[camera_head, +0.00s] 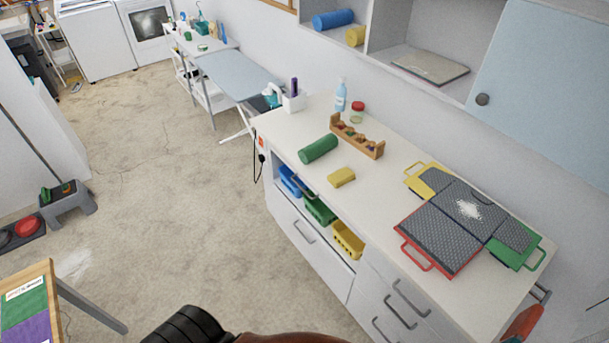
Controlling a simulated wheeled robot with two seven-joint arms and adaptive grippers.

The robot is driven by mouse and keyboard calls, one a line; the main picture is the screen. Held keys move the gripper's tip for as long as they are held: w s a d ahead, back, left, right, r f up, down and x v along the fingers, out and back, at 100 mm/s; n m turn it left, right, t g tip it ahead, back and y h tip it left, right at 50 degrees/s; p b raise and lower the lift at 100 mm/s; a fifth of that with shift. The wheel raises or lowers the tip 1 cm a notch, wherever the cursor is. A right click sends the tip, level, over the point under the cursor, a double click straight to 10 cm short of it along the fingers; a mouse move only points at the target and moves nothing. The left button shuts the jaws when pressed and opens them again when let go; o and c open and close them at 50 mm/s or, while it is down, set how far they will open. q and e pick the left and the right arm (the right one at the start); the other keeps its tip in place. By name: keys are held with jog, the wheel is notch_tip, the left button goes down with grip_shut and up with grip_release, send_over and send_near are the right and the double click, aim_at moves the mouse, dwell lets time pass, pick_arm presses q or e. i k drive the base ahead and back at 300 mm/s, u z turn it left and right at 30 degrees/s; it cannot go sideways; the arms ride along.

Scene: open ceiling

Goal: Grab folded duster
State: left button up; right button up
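A small yellow block-shaped pad (341,177), which looks like the folded duster, lies flat on the white countertop (385,205), near its front edge. It sits in front of the wooden rack and to the right of a green roll. Its folds are too small to make out. Nothing touches it. Neither of my gripper's fingers show in the head view, so I cannot see whether they are open or shut.
A green roll (318,149), a wooden rack (357,137) and red-, yellow- and green-handled textured boards (440,237) lie on the counter. Blue, green and yellow bins (348,240) sit below. A wall cabinet (540,75) hangs above.

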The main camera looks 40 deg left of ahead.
aim_at(344, 175)
jog(key=u, duration=0.05)
jog(key=i, duration=0.95)
